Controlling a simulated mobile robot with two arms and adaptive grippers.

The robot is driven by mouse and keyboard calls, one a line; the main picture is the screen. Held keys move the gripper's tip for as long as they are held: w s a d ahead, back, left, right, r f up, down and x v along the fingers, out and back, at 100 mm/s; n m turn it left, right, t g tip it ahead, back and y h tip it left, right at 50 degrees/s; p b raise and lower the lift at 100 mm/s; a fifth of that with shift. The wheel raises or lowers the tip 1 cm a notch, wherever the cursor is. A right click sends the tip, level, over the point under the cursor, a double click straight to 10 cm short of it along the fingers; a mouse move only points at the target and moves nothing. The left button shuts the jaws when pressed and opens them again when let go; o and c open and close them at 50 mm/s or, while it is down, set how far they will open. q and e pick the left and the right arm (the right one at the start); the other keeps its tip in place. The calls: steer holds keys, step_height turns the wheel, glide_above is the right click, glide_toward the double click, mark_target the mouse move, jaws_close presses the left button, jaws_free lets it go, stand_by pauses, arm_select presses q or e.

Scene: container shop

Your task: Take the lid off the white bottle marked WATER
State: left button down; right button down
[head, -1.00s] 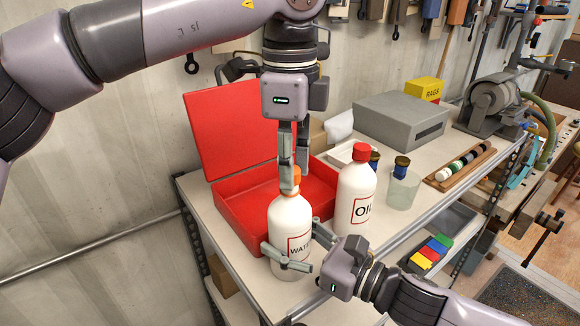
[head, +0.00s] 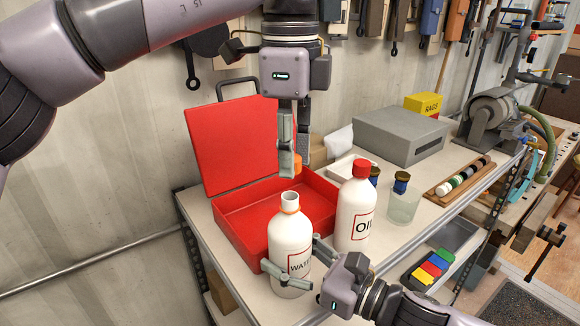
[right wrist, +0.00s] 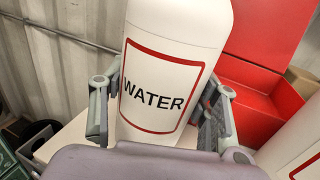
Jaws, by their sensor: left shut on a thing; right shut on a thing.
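The white bottle marked WATER (head: 290,238) stands at the front of the bench with its neck open and bare. My right gripper (head: 290,268) is shut around its lower body; the right wrist view shows the fingers on both sides of the bottle (right wrist: 165,85). My left gripper (head: 291,168) points down above and slightly behind the bottle's mouth. It is shut on the orange lid (head: 297,164), which is clear of the neck and partly hidden by the fingers.
An open red toolbox (head: 232,221) lies behind the bottle. A white OIL bottle (head: 354,215) with a red cap stands close to the right. Beyond it are a glass jar (head: 403,205), a grey box (head: 402,135) and a wooden rack (head: 460,175).

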steer(key=c, duration=0.5)
jaws_free()
steer(key=shift+s+d, duration=0.1)
